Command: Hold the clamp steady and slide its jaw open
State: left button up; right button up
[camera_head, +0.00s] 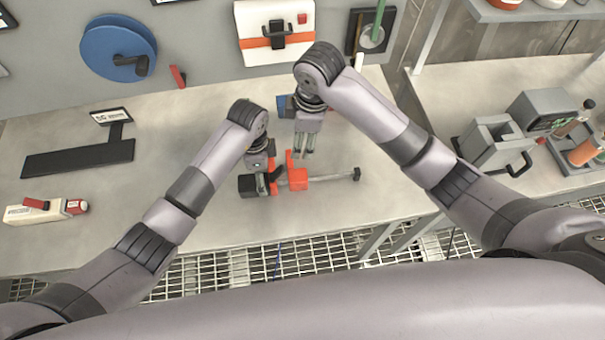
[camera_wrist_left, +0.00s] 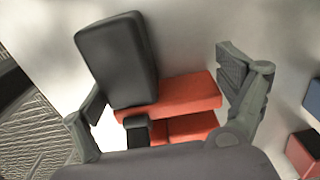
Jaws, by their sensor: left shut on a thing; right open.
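My left gripper (camera_head: 264,180) is shut on the clamp's red and black fixed end, which also shows between the fingers in the left wrist view (camera_wrist_left: 180,95). The fingers partly hide that end. My right gripper (camera_head: 307,150) is open, pointing down just behind and above the red jaw. Whether it touches the jaw cannot be told.
A blue item (camera_head: 282,105) stands behind the grippers, partly hidden. A black tray-like stand (camera_head: 80,158) and a white-and-red tool (camera_head: 45,210) lie to the left. A blue reel (camera_head: 112,45) is on the back wall. The bench right of the clamp is clear.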

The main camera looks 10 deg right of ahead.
aim_at(303, 175)
jog(key=shift+n+g+h, duration=0.6)
jog(key=shift+n+h, duration=0.1)
jog(key=shift+n, duration=0.1)
jog(key=s+f, duration=0.1)
jog(key=f, duration=0.3)
jog(key=s+f, duration=0.1)
jog(key=f, duration=0.3)
jog(key=s+f, duration=0.1)
jog(key=f, duration=0.3)
jog(key=shift+s+a+f, duration=0.2)
jog(key=shift+s+f, duration=0.05)
jog(key=shift+s, duration=0.05)
grip_shut()
